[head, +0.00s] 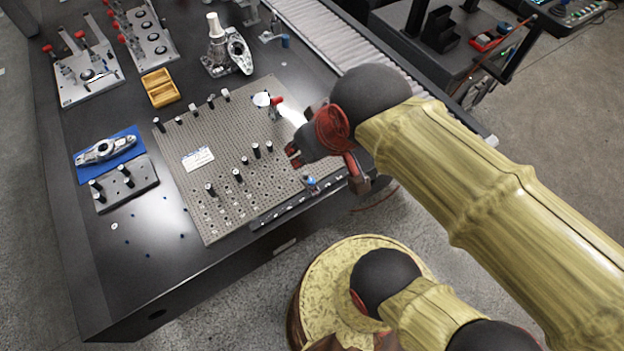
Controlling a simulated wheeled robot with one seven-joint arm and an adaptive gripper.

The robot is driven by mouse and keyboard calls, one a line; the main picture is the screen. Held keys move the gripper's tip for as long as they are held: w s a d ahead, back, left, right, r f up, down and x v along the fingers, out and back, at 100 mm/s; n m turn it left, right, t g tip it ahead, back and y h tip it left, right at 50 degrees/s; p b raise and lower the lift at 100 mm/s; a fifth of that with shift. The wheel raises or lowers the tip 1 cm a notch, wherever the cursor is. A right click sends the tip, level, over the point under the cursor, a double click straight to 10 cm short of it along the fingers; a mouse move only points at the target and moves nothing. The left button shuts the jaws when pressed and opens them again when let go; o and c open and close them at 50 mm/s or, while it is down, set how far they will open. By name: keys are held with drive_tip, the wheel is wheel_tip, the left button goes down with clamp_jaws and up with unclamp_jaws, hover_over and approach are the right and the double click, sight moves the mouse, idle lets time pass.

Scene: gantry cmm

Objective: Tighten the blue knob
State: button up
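A small blue knob (311,183) stands near the front right corner of the perforated grey plate (220,148) in the head view. My gripper (326,169) is above and slightly right of it, coming in from the right. Its dark and red fingers are spread apart, one to the upper left of the knob and one to the right. I see nothing between them, and the gripper looks clear of the knob. The knob's base is too small to make out. Another small blue part (285,41) is at the far edge of the table.
The dark table (150,235) holds the plate with several black pegs and a red-handled clamp (276,101) close behind my gripper.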

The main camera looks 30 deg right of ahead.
drive_tip(key=shift+o, duration=0.6)
drive_tip(key=w+d+f+g+b, duration=0.1)
drive_tip(key=f, duration=0.3)
drive_tip(key=w+d+f+g+b, duration=0.1)
drive_tip(key=f, duration=0.3)
drive_tip(key=w+d+f+m+g, duration=0.1)
drive_tip(key=f, duration=0.3)
drive_tip(key=shift+d+f+g+b, duration=0.1)
drive_tip(key=shift+f+g+b, duration=0.25)
drive_tip(key=shift+g+b, duration=0.05)
drive_tip(key=n+g+b, duration=0.2)
drive_tip(key=n, duration=0.2)
hover_over(311, 180)
drive_tip(key=f, duration=1)
drive_tip(key=s+f, duration=0.1)
drive_tip(key=f, duration=0.5)
drive_tip(key=shift+w+r+n, duration=0.2)
drive_tip(key=shift+w+n, duration=0.1)
drive_tip(key=shift+w, duration=0.1)
wheel_tip(311, 180, down, 8)
drive_tip(key=b, duration=0.3)
drive_tip(key=shift+r, duration=0.1)
